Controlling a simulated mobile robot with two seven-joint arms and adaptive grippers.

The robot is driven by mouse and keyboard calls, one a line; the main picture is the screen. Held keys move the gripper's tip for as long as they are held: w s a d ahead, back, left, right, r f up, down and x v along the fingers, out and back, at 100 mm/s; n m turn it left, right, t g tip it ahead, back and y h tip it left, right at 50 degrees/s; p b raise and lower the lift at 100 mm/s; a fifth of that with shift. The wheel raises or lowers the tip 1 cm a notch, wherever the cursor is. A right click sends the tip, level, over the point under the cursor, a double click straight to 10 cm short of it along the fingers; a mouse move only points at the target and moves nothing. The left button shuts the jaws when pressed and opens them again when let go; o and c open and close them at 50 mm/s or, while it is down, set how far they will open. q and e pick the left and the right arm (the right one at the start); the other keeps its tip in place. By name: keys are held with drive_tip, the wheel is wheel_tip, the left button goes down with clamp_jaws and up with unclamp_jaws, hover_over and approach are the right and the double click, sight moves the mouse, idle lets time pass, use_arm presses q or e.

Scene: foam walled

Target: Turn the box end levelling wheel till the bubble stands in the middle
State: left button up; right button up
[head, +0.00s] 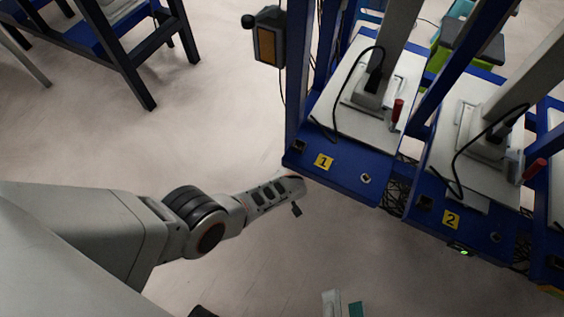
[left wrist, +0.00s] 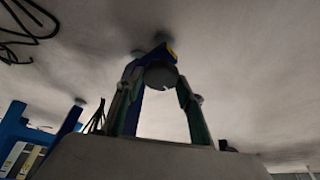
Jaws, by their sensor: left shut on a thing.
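In the left wrist view a dark round wheel (left wrist: 160,77) with a small notch sits between the green-padded fingers of my left gripper (left wrist: 160,86). The fingers press it from both sides. In the head view my left arm reaches to the near left corner of the blue station marked 1 (head: 340,172); its fingertips are hidden there. A small round fitting (head: 365,178) is set in that blue top; I cannot make out a bubble. Only the fingertips of my right gripper (head: 345,304) show at the bottom edge, apart and with nothing between them.
A second blue station marked 2 (head: 460,220) stands to the right. A grey box with an orange panel (head: 266,44) hangs by the left post. A blue and dark frame (head: 125,45) stands at upper left. The floor between is clear.

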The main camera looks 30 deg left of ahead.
use_arm(q)
drive_tip(key=shift+s+f, duration=0.1)
drive_tip(key=shift+s, duration=0.05)
drive_tip(key=o, duration=1.1)
drive_tip(key=shift+m, duration=0.3)
